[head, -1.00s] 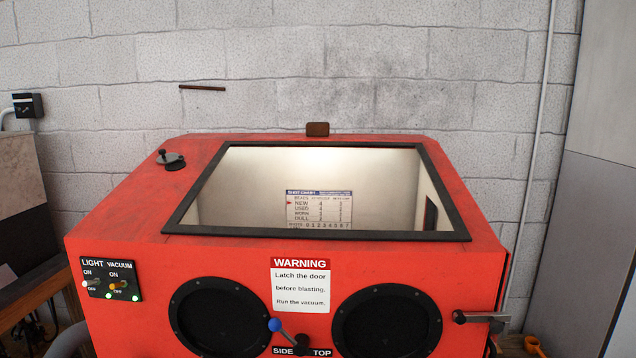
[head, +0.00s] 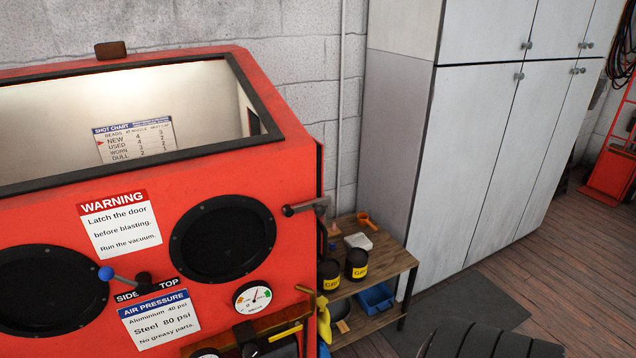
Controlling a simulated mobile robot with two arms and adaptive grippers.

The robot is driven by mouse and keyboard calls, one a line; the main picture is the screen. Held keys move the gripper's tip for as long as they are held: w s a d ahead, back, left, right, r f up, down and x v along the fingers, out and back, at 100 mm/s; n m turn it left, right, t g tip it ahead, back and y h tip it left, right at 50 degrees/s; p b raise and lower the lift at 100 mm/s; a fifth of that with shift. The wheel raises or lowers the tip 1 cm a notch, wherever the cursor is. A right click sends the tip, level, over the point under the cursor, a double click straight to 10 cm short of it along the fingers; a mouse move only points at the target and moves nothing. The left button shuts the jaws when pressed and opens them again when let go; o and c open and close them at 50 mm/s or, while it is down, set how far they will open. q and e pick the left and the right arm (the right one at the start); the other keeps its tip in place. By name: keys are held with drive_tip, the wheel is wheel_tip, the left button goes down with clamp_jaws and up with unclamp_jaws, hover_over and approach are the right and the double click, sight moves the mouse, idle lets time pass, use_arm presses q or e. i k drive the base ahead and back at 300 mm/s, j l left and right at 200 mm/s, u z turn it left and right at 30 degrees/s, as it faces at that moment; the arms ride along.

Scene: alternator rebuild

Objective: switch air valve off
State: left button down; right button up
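The red blasting cabinet (head: 150,230) fills the left of the head view. A round white pressure gauge (head: 253,297) is on its front at the lower right. Below the gauge are dark fittings (head: 246,336) and a yellow bar-like lever (head: 285,333), partly cut off by the lower edge. Another yellow part (head: 322,315) hangs at the cabinet's lower right corner. Which yellow part is the air valve's handle, I cannot tell. A blue-knobbed lever (head: 106,273) is by the SIDE/TOP label. Neither of my grippers is in view.
A wooden shelf stand (head: 385,268) with dark yellow-labelled cans (head: 356,264) and a blue bin (head: 376,298) stands right of the cabinet. Tall grey lockers (head: 470,150) are behind it. A dark ribbed object (head: 490,342) shows at the bottom. Floor is clear at right.

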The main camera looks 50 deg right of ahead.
sight(298, 327)
drive_tip(key=z, duration=1.35)
